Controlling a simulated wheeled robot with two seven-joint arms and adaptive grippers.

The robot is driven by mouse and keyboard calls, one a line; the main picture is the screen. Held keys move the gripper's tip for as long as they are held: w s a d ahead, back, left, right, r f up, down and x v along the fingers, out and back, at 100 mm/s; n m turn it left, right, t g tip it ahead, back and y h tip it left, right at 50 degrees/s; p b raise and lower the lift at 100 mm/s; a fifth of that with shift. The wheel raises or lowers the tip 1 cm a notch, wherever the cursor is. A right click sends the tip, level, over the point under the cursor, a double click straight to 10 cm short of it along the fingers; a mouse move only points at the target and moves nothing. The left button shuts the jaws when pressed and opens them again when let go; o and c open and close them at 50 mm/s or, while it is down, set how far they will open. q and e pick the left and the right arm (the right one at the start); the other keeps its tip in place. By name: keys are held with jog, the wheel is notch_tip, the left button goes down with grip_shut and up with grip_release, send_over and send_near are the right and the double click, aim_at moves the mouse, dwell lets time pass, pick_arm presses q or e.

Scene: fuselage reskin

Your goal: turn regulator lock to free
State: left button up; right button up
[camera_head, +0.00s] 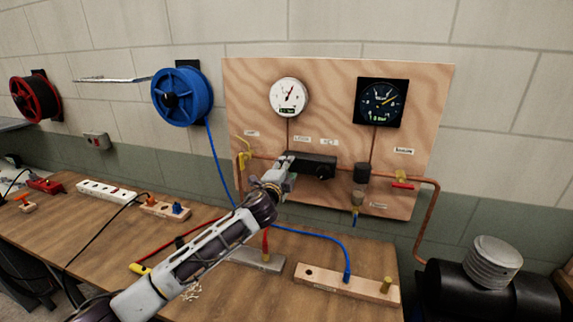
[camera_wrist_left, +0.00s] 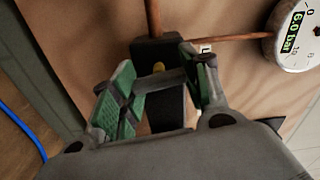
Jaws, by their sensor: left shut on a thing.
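The black regulator (camera_head: 318,166) is mounted on the plywood panel, below a white round gauge (camera_head: 289,97). Small labels that look like LOCK and SET sit above it. My left gripper (camera_head: 284,172) is at the regulator's left end, under the LOCK label. In the left wrist view its green-padded fingers (camera_wrist_left: 165,82) are shut on a part at this end, which I take to be the regulator lock. The fingers hide most of it, so its setting cannot be read. A dark block (camera_wrist_left: 155,48) with a yellow spot shows just beyond the fingertips. My right gripper is not in view.
A dark square gauge (camera_head: 381,102) and a red-handled valve (camera_head: 402,185) are right of the regulator. A yellow valve handle (camera_head: 243,152) is close on the left. Copper pipe (camera_head: 431,215) runs down the right side. A blue hose (camera_head: 310,235) crosses the wooden bench (camera_head: 60,230).

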pick_arm(q)
jog(key=shift+m, duration=0.3)
jog(key=shift+m+p, duration=0.4)
jog(key=shift+p, duration=0.1)
jog(key=shift+f+m, duration=0.1)
jog(key=shift+m, duration=0.2)
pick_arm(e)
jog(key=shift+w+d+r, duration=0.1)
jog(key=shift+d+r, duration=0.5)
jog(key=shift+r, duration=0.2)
pick_arm(q)
jog(key=o, duration=1)
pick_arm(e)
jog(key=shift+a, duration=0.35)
pick_arm(q)
jog(key=shift+s, duration=0.1)
